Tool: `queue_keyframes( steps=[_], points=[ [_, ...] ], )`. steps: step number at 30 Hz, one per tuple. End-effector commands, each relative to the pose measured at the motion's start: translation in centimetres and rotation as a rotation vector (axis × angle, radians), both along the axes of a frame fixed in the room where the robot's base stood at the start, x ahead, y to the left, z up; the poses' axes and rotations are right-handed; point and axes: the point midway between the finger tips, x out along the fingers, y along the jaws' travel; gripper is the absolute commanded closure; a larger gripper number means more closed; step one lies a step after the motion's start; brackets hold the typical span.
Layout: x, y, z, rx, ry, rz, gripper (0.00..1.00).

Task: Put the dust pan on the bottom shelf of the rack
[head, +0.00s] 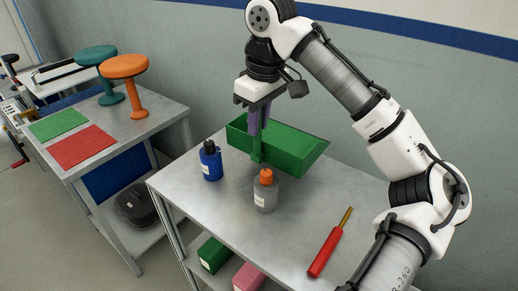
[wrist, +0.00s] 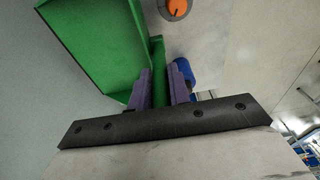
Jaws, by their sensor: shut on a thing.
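The green dust pan (head: 295,150) is at the back of the metal rack's top (head: 215,200). My gripper (head: 257,128) points down from above, its purple fingers shut on the pan's upright handle. In the wrist view the green handle (wrist: 158,62) runs between the two fingers (wrist: 161,82), and the pan's tray (wrist: 92,40) extends to the upper left. I cannot tell whether the pan touches the rack's top. The rack's lower shelf shows only partly below the front edge, with a green box (head: 214,254) and a pink box (head: 248,278) on it.
A blue bottle (head: 211,162) and a grey bottle with an orange cap (head: 266,192) stand close in front of the pan. A red-handled tool (head: 328,250) lies at the right. Another table (head: 145,128) at the left holds two stools and colored mats. A wall is behind.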

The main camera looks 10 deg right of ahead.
Motion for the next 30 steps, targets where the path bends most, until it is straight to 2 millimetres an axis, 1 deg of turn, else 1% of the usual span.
queue_keyframes(
  steps=[1, 3, 6, 11, 15, 18, 29, 30],
  points=[
    [0.0, 0.0, -1.1, 0.003, 0.002, 0.001, 1.00],
    [0.0, 0.0, -2.2, 0.002, 0.001, 0.001, 1.00],
    [0.0, 0.0, -3.2, 0.000, 0.000, 0.000, 1.00],
    [0.0, 0.0, -4.2, 0.001, 0.001, 0.000, 1.00],
    [0.0, 0.0, -6.2, 0.001, 0.001, 0.000, 1.00],
    [0.0, 0.0, -7.2, 0.001, 0.000, -0.001, 1.00],
    [0.0, 0.0, -7.6, -0.001, -0.001, 0.000, 1.00],
    [0.0, 0.0, -7.6, -0.001, -0.001, 0.000, 0.77]
  ],
)
